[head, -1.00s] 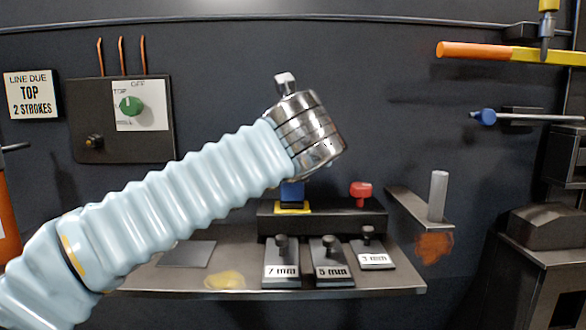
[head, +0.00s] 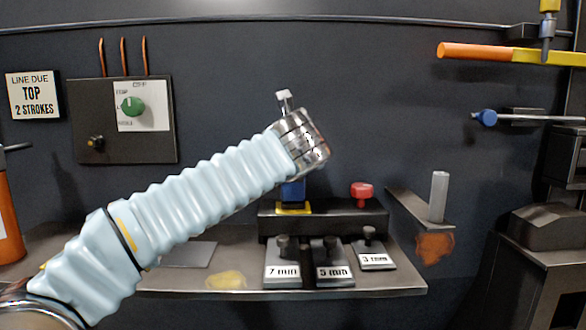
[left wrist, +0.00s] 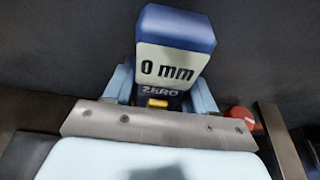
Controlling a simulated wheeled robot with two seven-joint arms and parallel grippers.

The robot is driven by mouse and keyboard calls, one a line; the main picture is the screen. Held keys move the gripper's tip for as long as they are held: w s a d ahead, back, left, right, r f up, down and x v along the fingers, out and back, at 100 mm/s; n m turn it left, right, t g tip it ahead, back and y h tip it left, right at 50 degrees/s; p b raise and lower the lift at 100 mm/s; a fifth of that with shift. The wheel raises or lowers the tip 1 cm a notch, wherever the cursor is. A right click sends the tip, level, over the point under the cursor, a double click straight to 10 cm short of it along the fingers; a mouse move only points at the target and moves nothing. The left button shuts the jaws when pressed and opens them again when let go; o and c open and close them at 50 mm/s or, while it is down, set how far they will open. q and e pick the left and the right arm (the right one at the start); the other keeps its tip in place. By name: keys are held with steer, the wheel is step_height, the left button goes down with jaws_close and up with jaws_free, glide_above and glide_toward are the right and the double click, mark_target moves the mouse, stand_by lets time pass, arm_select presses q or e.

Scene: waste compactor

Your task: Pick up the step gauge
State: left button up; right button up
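The step gauge seems to be the blue block with a pale face reading "0 mm" and "ZERO" in the left wrist view (left wrist: 172,62). In the head view its blue body (head: 293,191) shows on a yellow base on the dark raised block, partly hidden by my left wrist. My left gripper (left wrist: 163,95) has its pale blue fingers on either side of the gauge's lower body. Whether they touch or grip it is unclear. In the head view my left fingers are hidden behind the wrist. My right gripper is not in view.
A shelf (head: 340,284) holds blocks marked 7 mm (head: 282,271), 5 mm (head: 334,272) and 3 mm (head: 374,260). A red knob (head: 362,191) stands right of the gauge. A control panel (head: 88,125) is on the wall at left.

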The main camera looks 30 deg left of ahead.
arm_select(q)
steer(key=c, duration=0.8)
steer(key=shift+r, duration=0.15)
